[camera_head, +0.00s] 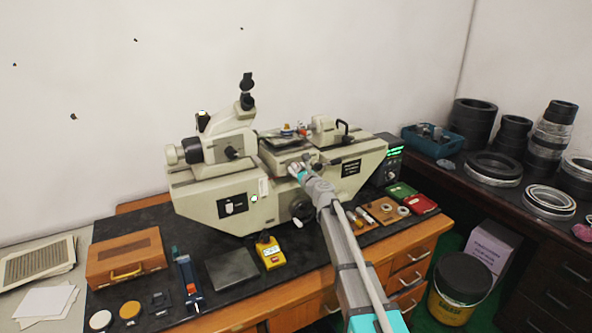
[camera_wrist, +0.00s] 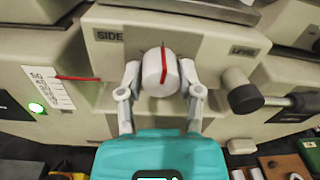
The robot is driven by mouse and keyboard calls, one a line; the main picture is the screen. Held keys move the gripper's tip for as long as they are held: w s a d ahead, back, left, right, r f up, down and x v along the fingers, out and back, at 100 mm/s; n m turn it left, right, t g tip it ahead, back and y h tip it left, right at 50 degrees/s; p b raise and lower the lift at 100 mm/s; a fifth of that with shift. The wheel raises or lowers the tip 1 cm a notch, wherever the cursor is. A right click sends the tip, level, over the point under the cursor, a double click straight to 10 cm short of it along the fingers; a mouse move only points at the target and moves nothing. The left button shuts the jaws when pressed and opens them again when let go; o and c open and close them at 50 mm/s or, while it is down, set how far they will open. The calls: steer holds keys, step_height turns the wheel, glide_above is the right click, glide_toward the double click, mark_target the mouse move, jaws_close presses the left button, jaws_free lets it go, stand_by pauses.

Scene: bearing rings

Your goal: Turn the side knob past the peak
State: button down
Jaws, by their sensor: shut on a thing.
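The side knob (camera_wrist: 155,72) is a pale round knob with a red line, below the SIDE label (camera_wrist: 109,36) on the front of the beige machine (camera_head: 214,199). My gripper (camera_wrist: 161,80) is shut on the knob, one finger on each side. The red line stands nearly upright. To the left, a white scale card (camera_wrist: 48,88) has a red pointer (camera_wrist: 76,78) across its upper part. A green lamp (camera_wrist: 36,108) glows beside the card. In the head view my gripper (camera_head: 301,172) is at the machine's front and the knob is hard to make out.
On the bench are a wooden case (camera_head: 125,257), a yellow device (camera_head: 270,254) and a grey plate (camera_head: 231,269).

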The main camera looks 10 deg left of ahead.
steer(key=shift+s+a, duration=0.1)
steer(key=shift+n, duration=0.5)
steer(key=n, duration=0.2)
steer(key=shift+n, duration=0.4)
steer(key=n, duration=0.5)
steer(key=shift+f+n+y+b, duration=0.1)
steer(key=shift+n+y+b, duration=0.2)
steer(key=shift+y, duration=0.1)
steer(key=n, duration=0.5)
steer(key=shift+n, duration=2.5)
steer(key=shift+y, duration=0.3)
